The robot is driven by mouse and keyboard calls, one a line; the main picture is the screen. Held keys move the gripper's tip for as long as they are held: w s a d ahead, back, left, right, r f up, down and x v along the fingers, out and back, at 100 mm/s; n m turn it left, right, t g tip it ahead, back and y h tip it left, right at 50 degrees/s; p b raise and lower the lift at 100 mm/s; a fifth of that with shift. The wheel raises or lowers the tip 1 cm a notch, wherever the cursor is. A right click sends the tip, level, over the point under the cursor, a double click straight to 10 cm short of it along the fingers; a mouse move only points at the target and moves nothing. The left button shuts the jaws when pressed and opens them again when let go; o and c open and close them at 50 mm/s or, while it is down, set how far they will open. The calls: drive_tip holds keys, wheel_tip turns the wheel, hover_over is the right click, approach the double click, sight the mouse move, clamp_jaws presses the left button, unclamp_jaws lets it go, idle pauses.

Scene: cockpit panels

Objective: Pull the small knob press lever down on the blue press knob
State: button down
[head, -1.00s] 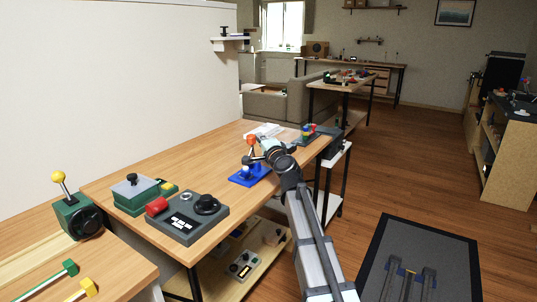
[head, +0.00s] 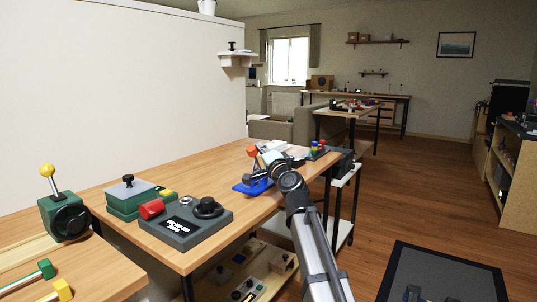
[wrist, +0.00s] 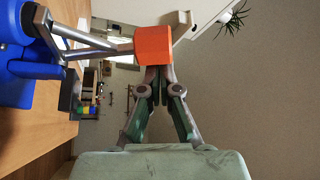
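The blue press knob's blue base (head: 250,187) stands on the wooden table, with its orange knob (head: 252,151) raised above it. In the wrist view the blue body (wrist: 28,75) is at the left edge, and metal lever bars run from it to the orange knob (wrist: 153,40). My gripper (wrist: 158,76) has its fingers together, with the tips right at the knob's lower edge in that view. The tips are partly hidden there, and I cannot tell if they touch the knob. In the head view my gripper (head: 262,172) is beside the press, partly hidden by my wrist.
A grey control box (head: 185,228) with a red knob and black dial stands left of the press. A block with coloured knobs (head: 318,150) is at the table's far end. A white wall (head: 110,90) borders the table's left side.

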drive_tip(key=shift+s+a+f, duration=0.1)
drive_tip(key=shift+s+a, duration=0.05)
idle(0.4)
drive_tip(key=s+d+p, duration=0.1)
drive_tip(key=s+d, duration=0.5)
drive_tip(key=d, duration=0.1)
drive_tip(key=shift+s+f, duration=0.15)
drive_tip(key=shift+f, duration=0.2)
drive_tip(key=shift+d+f, duration=0.1)
drive_tip(key=shift+d, duration=0.05)
idle(0.4)
